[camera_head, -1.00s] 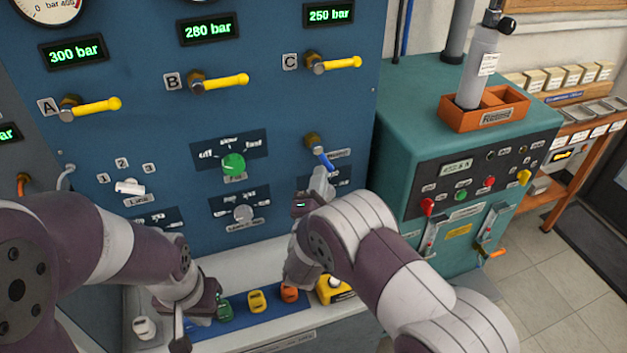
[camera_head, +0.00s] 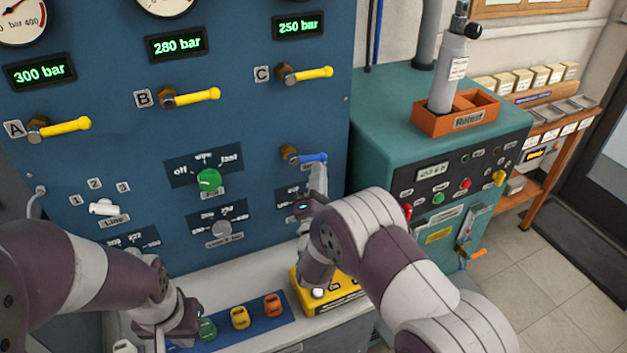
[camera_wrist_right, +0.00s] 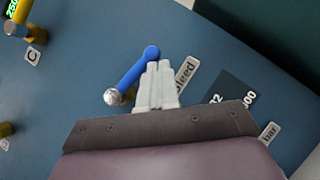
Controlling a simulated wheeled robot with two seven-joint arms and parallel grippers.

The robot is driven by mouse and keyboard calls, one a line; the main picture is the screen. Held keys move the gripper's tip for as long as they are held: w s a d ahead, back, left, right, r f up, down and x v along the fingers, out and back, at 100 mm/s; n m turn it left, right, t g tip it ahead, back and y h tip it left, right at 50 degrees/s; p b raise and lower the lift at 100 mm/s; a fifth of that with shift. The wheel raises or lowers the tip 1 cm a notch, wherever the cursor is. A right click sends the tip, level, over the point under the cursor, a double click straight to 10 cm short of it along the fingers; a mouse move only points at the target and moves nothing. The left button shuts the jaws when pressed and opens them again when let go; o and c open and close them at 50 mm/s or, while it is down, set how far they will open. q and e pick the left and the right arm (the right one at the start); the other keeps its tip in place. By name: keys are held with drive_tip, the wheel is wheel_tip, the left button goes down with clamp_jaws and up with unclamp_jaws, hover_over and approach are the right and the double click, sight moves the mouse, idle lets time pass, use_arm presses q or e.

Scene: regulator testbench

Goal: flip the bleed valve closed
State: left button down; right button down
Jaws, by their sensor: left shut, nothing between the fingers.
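The bleed valve's blue lever (camera_head: 310,158) points right, about level, from its brass body (camera_head: 289,153) on the blue panel. In the right wrist view the lever (camera_wrist_right: 136,68) runs from a silver hub to a rounded blue end, beside the "Bleed" label (camera_wrist_right: 186,75). My right gripper (camera_head: 318,170) is just below the lever's outer end. Its fingers (camera_wrist_right: 157,68) are together with nothing between them, right against or very near the lever; contact is unclear. My left gripper (camera_head: 172,340) is low at the left, by the bench, shut and empty; its tips are hard to see.
Yellow levers A (camera_head: 65,128), B (camera_head: 195,97) and C (camera_head: 308,75) sit above on the panel. A green knob (camera_head: 209,180) is left of the valve. A yellow box (camera_head: 345,295) and coloured tags (camera_head: 240,317) lie on the ledge below. A teal cabinet (camera_head: 385,110) stands right.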

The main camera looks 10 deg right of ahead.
use_arm(q)
drive_tip(key=shift+r, duration=0.1)
use_arm(e)
drive_tip(key=shift+w+d+r, duration=0.1)
drive_tip(key=shift+d+r, duration=0.2)
drive_tip(key=shift+r, duration=0.25)
idle(0.3)
